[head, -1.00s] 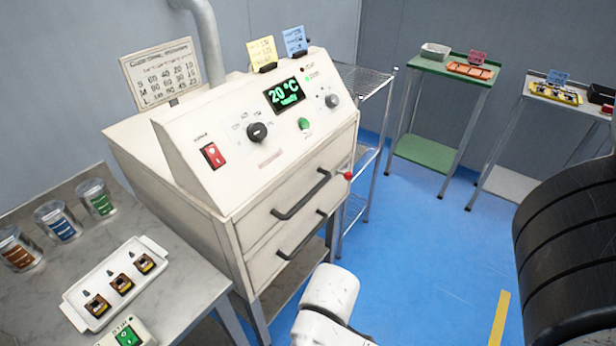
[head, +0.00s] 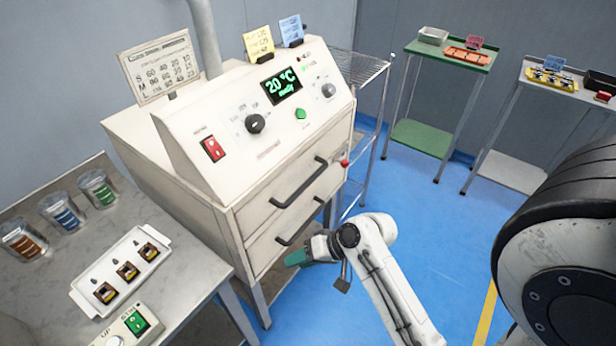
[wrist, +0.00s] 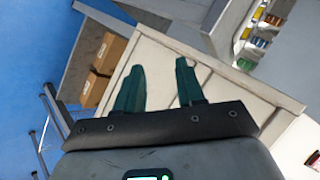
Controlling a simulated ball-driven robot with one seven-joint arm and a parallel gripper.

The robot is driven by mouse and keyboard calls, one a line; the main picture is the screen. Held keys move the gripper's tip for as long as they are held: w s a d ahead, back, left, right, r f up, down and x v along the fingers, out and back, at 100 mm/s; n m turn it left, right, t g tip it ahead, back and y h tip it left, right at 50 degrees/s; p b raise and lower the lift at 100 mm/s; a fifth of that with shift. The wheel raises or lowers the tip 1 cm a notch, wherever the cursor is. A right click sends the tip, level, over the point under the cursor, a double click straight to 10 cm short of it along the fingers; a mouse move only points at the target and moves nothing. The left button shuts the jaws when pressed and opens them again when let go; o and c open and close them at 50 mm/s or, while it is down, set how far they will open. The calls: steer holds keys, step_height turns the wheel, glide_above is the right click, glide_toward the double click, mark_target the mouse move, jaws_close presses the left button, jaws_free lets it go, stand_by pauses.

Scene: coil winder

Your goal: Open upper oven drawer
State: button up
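The oven (head: 180,130) is a cream cabinet with a sloped control panel and a display reading 20 °C. Its upper drawer (head: 270,215) has a dark bar handle (head: 299,184) and looks shut. The lower drawer, with its own dark handle (head: 299,222), also looks shut. My gripper (head: 296,258) is in front of the lower drawer, below the upper handle, apart from that handle. In the wrist view my gripper's two green fingers (wrist: 158,88) are spread, with nothing between them. The pale oven front (wrist: 215,85) lies beyond them, seen tilted.
A steel table (head: 185,262) at the left holds a white tray (head: 85,298) of small coils, several cups and a green-button box (head: 128,325). A wire rack (head: 365,66) stands right of the oven. Blue floor (head: 425,200) is clear before a green shelf (head: 470,60).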

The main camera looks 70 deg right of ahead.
steer(key=s+d+r+m+t+h+p, duration=0.1)
steer(key=d+r+m+t+h, duration=0.3)
steer(key=d, duration=0.5)
steer(key=m+t+h, duration=0.2)
steer(key=m+h, duration=0.1)
steer(key=m, duration=0.3)
glide_toward(310, 184)
steer(key=p+x, duration=0.2)
steer(key=x, duration=0.8)
steer(key=shift+w+d+f, duration=0.1)
steer(key=shift+w+d, duration=0.1)
steer(key=shift+w, duration=0.15)
steer(key=shift+c, duration=0.4)
jaws_close()
